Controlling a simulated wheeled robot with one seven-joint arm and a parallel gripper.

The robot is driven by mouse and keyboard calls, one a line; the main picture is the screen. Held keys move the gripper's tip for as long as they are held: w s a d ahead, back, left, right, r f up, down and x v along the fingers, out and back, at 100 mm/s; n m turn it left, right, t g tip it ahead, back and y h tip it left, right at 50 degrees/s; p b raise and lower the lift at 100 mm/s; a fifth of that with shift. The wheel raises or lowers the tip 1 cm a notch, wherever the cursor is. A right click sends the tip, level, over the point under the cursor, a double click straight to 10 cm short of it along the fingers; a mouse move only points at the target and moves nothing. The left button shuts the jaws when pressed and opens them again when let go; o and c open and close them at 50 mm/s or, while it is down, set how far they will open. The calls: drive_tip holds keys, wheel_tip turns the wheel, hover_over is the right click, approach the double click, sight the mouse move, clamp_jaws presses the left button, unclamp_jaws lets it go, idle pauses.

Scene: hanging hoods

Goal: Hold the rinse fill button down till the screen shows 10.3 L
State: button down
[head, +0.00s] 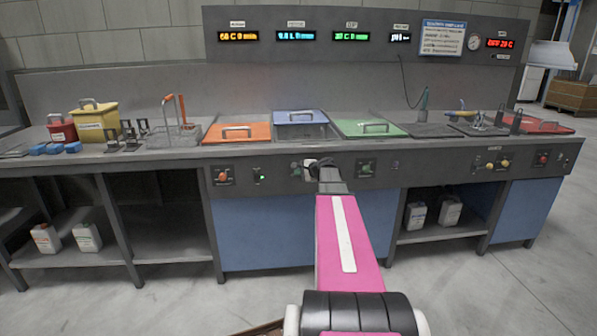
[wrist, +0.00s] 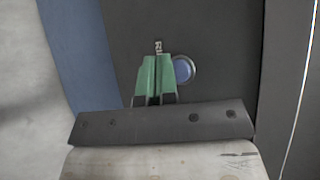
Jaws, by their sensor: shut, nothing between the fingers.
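The rinse screen (head: 296,36) on the back panel shows cyan digits that look like 9.8 L, though they are small and blurred. In the wrist view a round blue button (wrist: 184,70) with a metal ring sits on the dark front panel, beside a partly covered label starting "RI". My gripper (wrist: 157,70) has green fingers closed together, with nothing between them. The fingertips appear just left of the button, over the label; I cannot tell whether they touch the panel. In the head view my gripper (head: 318,165) is at the counter's front panel and hides the button.
A blue lid (head: 300,117) sits on the middle basin, between an orange lid (head: 237,132) and a green lid (head: 368,128). Open floor lies before the counter.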

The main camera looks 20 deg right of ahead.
drive_tip(key=shift+w, duration=0.1)
drive_tip(key=shift+w+d, duration=0.1)
drive_tip(key=shift+w, duration=0.25)
drive_tip(key=shift+w+d, duration=0.1)
drive_tip(key=shift+w, duration=0.25)
idle(7.2)
